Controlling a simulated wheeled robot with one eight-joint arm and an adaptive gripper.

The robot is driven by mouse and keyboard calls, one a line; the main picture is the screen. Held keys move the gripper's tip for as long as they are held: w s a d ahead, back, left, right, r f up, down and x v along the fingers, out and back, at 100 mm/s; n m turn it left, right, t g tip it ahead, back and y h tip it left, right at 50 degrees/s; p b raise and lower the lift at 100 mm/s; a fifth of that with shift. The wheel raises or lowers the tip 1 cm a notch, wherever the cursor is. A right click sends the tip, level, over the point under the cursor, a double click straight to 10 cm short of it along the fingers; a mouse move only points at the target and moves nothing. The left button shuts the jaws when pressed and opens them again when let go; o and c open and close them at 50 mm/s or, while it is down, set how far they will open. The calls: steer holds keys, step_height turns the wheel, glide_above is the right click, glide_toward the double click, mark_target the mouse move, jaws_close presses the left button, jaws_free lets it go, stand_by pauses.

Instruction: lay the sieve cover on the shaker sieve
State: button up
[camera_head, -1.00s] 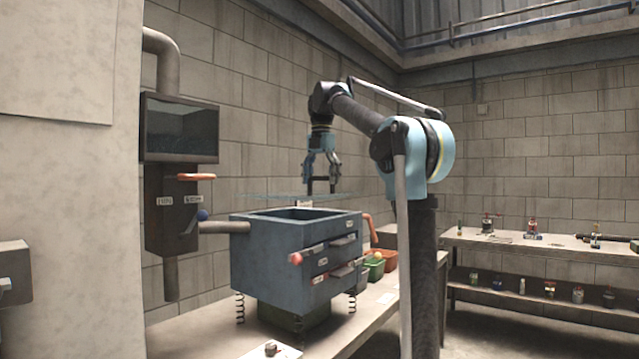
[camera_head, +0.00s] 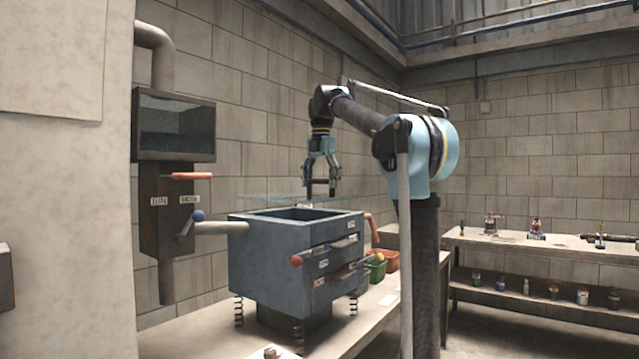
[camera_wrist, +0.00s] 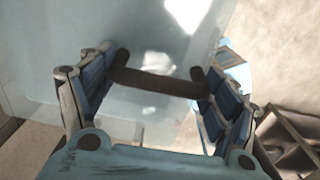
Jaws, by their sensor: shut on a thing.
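The shaker sieve (camera_head: 266,262) is a blue-grey box with an open top, standing on springs on a bench. The sieve cover (camera_head: 262,196) is a thin see-through sheet, seen nearly edge-on, apart from and above the box's rim. My gripper (camera_head: 321,186) is above the right part of the box. In the wrist view my gripper (camera_wrist: 158,85) is shut on the cover's dark bar handle (camera_wrist: 155,82), with a finger at each end. The clear cover (camera_wrist: 70,30) spreads beneath it in that view. The cover's far edges are hard to make out.
A dark wall cabinet with a window (camera_head: 175,130) and a pipe stands left of the sieve. Orange-red handles stick out from the sieve's front and right side. A green bin (camera_head: 376,270) and an orange bin (camera_head: 388,259) sit to its right. Shelves with small items are farther right.

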steer(key=shift+f, duration=2.6)
steer(key=o, duration=2.1)
steer(key=shift+c, duration=0.2)
step_height(320, 180, up, 12)
steer(key=shift+d+f, duration=0.1)
steer(key=shift+d, duration=0.05)
